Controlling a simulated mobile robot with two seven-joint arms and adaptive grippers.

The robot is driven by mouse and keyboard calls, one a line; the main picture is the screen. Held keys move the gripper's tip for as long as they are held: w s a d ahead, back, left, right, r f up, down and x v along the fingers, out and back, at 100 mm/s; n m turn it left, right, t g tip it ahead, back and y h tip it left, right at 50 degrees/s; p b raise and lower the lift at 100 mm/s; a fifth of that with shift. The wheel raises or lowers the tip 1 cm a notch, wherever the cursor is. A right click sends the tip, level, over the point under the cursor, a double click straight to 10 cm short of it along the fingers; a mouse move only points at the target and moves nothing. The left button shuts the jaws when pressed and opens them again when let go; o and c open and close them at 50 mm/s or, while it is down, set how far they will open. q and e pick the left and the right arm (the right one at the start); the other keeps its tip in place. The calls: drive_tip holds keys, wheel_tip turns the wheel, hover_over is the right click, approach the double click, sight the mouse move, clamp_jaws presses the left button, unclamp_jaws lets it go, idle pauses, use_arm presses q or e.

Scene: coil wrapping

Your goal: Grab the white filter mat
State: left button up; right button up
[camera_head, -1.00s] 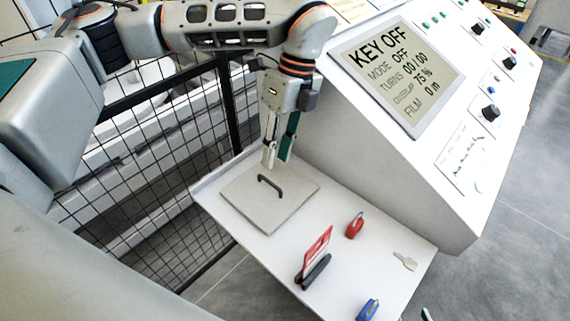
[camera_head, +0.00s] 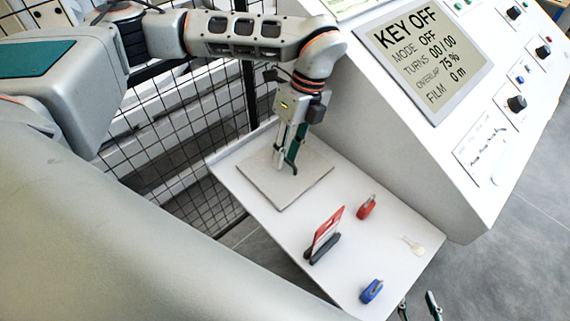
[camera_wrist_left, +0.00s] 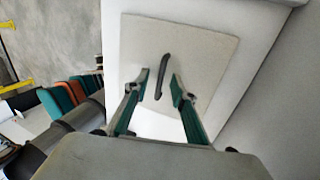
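The white filter mat (camera_head: 265,190) is a flat, square, off-white plate lying at the far left end of the white shelf. It has a dark bar handle (camera_wrist_left: 163,72) on top, seen clearly in the left wrist view, where the mat (camera_wrist_left: 212,50) lies below the fingers. My left gripper (camera_head: 287,166) is over the mat, pointing down, and mostly hides the handle in the head view. In the left wrist view its fingers (camera_wrist_left: 160,84) are apart, one on each side of the handle, with gaps. My right gripper (camera_head: 419,304) is at the bottom edge, fingers apart and empty.
On the white shelf (camera_head: 350,270) are a red card in a black holder (camera_head: 325,240), a red padlock (camera_head: 366,207), a blue padlock (camera_head: 371,291) and a pale key (camera_head: 412,245). The control cabinet (camera_head: 400,150) rises behind. A mesh fence (camera_head: 175,135) stands at left.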

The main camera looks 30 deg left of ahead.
use_arm(q)
clamp_jaws()
